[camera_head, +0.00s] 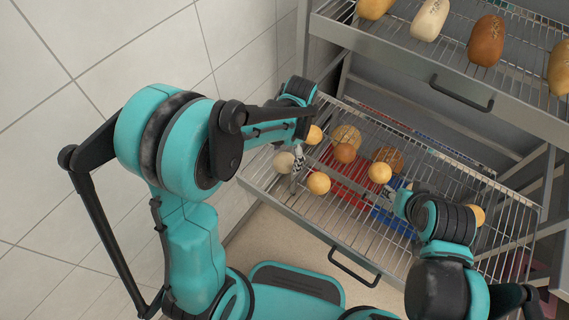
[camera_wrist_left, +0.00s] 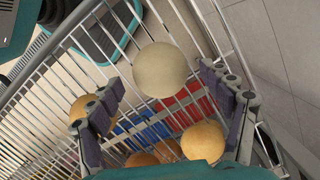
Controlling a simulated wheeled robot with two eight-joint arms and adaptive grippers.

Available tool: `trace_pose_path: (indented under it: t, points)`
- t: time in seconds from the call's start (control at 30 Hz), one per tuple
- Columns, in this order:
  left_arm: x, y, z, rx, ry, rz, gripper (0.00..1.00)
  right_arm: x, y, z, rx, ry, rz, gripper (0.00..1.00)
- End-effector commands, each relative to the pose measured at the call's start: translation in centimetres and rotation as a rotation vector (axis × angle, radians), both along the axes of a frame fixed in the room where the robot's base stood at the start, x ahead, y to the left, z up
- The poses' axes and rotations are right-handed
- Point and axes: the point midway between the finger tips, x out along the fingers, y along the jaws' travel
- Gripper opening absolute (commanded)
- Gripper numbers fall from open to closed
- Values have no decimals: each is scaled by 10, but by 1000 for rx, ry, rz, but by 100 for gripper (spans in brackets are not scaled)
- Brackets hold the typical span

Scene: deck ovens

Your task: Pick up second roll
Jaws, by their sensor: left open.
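Several round rolls lie on the lower wire rack (camera_head: 350,228). A pale roll (camera_head: 283,162) is at the rack's left end, and a yellow roll (camera_head: 318,183) is to its right. My left gripper (camera_head: 297,165) points down over the left end, beside the pale roll. In the left wrist view the left gripper (camera_wrist_left: 161,80) is open, and the pale roll (camera_wrist_left: 160,70) shows between its fingertips, with no visible contact. Another yellow roll (camera_wrist_left: 203,139) lies near the right finger there. My right gripper (camera_head: 403,203) is over the rack's right half; its jaws are not clear.
More rolls, a yellow one (camera_head: 380,172) and a brown one (camera_head: 345,153), lie mid-rack. Red and blue items (camera_head: 350,182) show below the wires. An upper rack (camera_head: 395,42) with longer loaves overhangs at the back right. A tiled wall (camera_head: 110,45) is close on the left.

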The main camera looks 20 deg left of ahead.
Motion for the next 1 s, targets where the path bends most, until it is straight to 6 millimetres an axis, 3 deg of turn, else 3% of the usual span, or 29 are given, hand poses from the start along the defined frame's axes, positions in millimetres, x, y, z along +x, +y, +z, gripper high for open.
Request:
trace_pose_path:
  t: [0.1,0.33,0.5,0.53,1.0]
  points:
    - [-1,2,-18,1,-1,1,80,0,0,-9,0,0,0,40]
    - [-2,2,-18,2,-1,1,80,0,0,-7,0,0,0,40]
    - [-2,2,-18,1,-2,1,35,0,0,-7,0,0,0,40]
    - [-2,2,-18,1,-2,1,32,0,0,-7,0,0,0,40]
    - [-2,2,-11,1,-2,2,31,0,0,-4,0,0,0,40]
